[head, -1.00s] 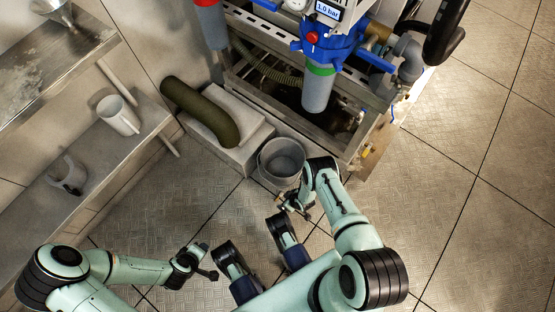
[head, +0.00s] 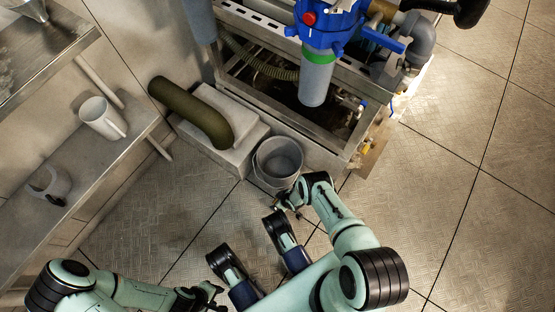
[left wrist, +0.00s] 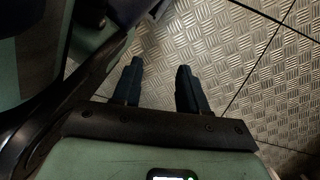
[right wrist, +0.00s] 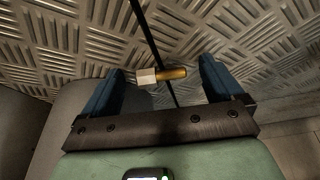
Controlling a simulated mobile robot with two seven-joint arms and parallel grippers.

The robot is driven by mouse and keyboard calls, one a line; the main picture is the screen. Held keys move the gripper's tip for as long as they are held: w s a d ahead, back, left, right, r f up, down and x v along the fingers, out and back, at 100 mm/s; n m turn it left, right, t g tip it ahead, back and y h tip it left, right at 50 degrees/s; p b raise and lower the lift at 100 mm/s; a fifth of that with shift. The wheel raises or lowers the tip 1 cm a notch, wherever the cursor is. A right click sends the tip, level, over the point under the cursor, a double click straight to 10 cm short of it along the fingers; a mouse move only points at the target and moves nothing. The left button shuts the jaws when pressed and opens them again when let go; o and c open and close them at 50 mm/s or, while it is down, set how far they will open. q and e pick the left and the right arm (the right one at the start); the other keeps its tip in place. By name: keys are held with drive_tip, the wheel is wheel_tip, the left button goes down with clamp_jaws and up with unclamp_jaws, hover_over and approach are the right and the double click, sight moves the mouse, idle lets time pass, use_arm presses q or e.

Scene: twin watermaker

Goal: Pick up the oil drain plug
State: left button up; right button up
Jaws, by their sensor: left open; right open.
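A small brass-coloured cylinder with a pale block-like end, which looks like the oil drain plug (right wrist: 168,75), shows in the right wrist view against the patterned floor. It lies across a dark floor seam, ahead of and between the open fingers of my right gripper (right wrist: 160,85); I see no finger touching it. I cannot make it out in the head view. There my right gripper (head: 283,203) is low, just in front of the grey bucket. My left gripper (head: 212,298) is at the bottom edge of the head view. In the left wrist view its fingers (left wrist: 160,85) are apart and empty over bare floor.
The grey bucket (head: 278,160) stands against the machine frame (head: 305,143), beside a pale block (head: 205,145) with a dark green pipe (head: 195,112). A shelf (head: 95,160) at left holds a white mug (head: 103,117). The floor at right is clear.

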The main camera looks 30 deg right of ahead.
drive_tip(key=c, duration=1.2)
